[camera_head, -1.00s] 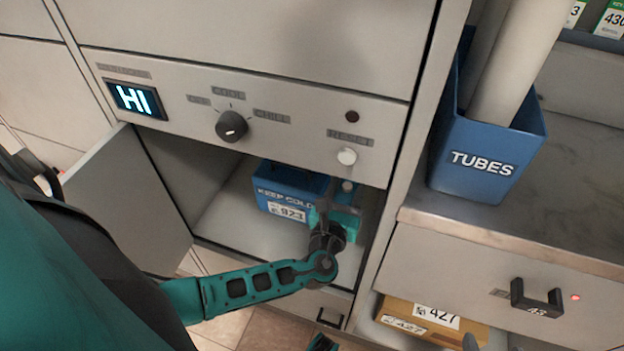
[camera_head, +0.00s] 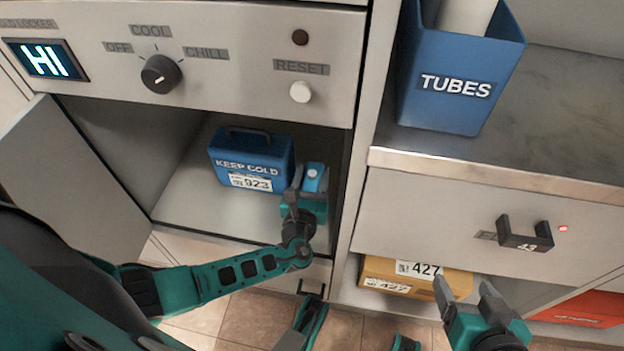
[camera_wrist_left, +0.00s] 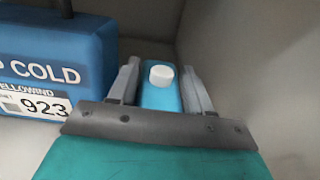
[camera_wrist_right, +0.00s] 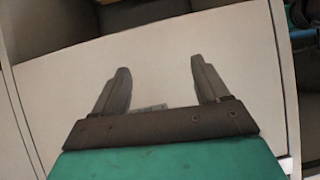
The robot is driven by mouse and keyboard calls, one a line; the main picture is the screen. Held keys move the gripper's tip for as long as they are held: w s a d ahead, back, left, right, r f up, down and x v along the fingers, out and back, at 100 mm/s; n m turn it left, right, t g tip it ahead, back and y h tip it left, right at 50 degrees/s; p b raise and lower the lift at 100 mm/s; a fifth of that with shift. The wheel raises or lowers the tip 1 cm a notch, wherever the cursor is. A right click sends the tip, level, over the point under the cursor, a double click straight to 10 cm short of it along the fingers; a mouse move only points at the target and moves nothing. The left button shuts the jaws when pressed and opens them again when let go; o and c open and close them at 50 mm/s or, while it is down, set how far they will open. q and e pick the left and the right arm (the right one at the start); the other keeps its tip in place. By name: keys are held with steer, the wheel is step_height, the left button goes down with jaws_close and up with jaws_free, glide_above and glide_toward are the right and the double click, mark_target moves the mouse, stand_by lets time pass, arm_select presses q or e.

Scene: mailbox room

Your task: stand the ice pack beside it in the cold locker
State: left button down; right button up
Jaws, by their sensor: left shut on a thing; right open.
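The ice pack (camera_head: 314,174) is light blue with a white cap and stands upright inside the cold locker (camera_head: 185,205). It also shows in the left wrist view (camera_wrist_left: 161,97), between the two fingers. My left gripper (camera_head: 305,185) is shut on it, inside the locker near its right wall. The blue cooler box (camera_head: 251,158), labelled KEEP COLD and 923, stands just left of the ice pack; it fills the left of the left wrist view (camera_wrist_left: 50,60). My right gripper (camera_head: 463,295) is open and empty, in front of the lower shelf at the right.
The locker door (camera_head: 75,195) stands open at the left. A TUBES bin (camera_head: 455,75) stands on the counter. A 427 parcel (camera_head: 385,275) lies on the lower right shelf.

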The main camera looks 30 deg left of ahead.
arm_select(q)
steer(key=shift+c, duration=2.4)
jaws_free()
steer(key=shift+r, duration=0.1)
